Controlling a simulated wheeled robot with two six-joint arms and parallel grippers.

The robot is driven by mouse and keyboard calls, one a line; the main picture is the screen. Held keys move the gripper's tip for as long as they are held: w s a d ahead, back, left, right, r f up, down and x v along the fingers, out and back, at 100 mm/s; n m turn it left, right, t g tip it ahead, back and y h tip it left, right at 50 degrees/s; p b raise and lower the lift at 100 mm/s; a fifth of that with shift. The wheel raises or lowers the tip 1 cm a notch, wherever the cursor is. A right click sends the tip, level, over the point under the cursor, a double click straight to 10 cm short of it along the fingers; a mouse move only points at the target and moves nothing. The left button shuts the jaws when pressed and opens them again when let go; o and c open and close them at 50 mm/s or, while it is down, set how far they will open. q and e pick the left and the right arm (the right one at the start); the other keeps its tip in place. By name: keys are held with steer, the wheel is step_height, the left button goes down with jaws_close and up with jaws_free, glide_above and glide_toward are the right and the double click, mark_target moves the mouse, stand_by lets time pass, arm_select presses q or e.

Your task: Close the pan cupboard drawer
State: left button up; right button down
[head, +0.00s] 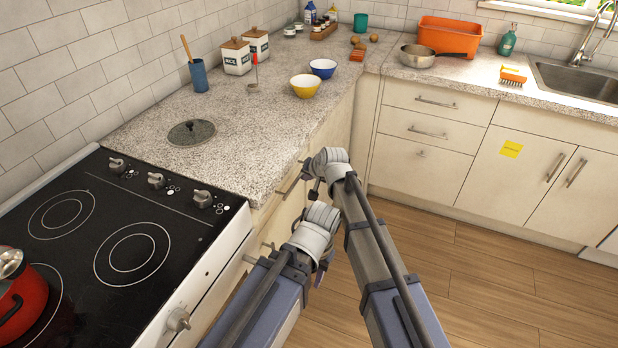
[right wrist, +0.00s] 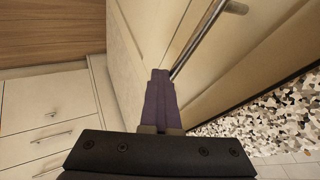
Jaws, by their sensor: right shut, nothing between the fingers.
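The cream cupboard front (head: 284,216) stands under the counter just right of the stove, partly hidden behind my arms. A bar handle (head: 291,182) shows near its top, close to my right gripper (head: 315,190). In the right wrist view, my right gripper (right wrist: 161,75) has its purple fingers together and empty. They point along the cream front (right wrist: 180,25), beside the metal bar handle (right wrist: 207,42); I cannot tell if they touch it. A dark strip lies between front and countertop; how far the drawer stands out is unclear.
The stove (head: 120,235) with a red pot (head: 20,295) is at the left. The speckled counter (head: 235,140) holds a glass lid (head: 191,132) and bowls. Drawers (head: 430,125) and the sink (head: 580,80) are at the right. The wooden floor (head: 490,285) is clear.

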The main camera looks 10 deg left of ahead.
steer(key=shift+w+a, duration=0.1)
steer(key=shift+a, duration=0.2)
steer(key=shift+r, duration=0.15)
steer(key=p+v, duration=0.6)
steer(key=v, duration=0.2)
steer(key=shift+d+f, duration=0.25)
steer(key=shift+d, duration=0.05)
steer(key=shift+d, duration=0.1)
